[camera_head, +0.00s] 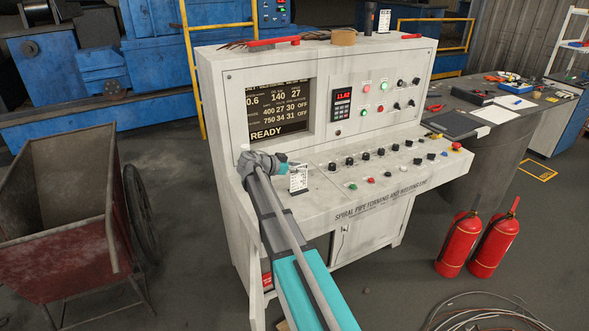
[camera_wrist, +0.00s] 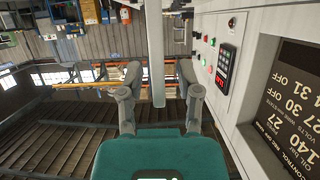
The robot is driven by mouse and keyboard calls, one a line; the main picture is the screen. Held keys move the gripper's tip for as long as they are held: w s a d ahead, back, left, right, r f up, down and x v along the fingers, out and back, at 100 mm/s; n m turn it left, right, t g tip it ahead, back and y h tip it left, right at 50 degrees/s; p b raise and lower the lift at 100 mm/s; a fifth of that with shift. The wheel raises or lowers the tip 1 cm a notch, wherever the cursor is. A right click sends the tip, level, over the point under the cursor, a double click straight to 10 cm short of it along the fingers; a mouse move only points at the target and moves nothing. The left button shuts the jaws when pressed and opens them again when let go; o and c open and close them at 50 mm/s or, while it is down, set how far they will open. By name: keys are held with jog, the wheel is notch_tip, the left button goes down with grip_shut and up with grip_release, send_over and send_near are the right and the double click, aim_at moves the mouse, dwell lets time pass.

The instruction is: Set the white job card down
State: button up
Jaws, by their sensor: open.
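The white job card (camera_head: 298,178), with dark print, stands about upright on the console's lower ledge, left of the rows of knobs. My gripper (camera_head: 284,166) is right beside it, at the card's left in the head view. In the wrist view my gripper (camera_wrist: 158,80) has its two fingers apart. A pale upright strip (camera_wrist: 157,60) lies between them in that view; I cannot tell whether it is the card seen edge-on. Whether a finger touches the card is not clear.
The console (camera_head: 345,205) has a READY display (camera_head: 280,108) behind my gripper and several knobs (camera_head: 380,152) to the right. A second white card (camera_head: 384,21) stands on the console top. A red cart (camera_head: 65,225) is at left, fire extinguishers (camera_head: 460,243) at right.

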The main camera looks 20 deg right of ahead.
jog(key=shift+r, duration=0.15)
jog(key=shift+a+r, duration=0.1)
jog(key=shift+a, duration=0.05)
jog(key=p+v, duration=0.4)
jog(key=v, duration=0.7)
jog(key=shift+a, duration=0.35)
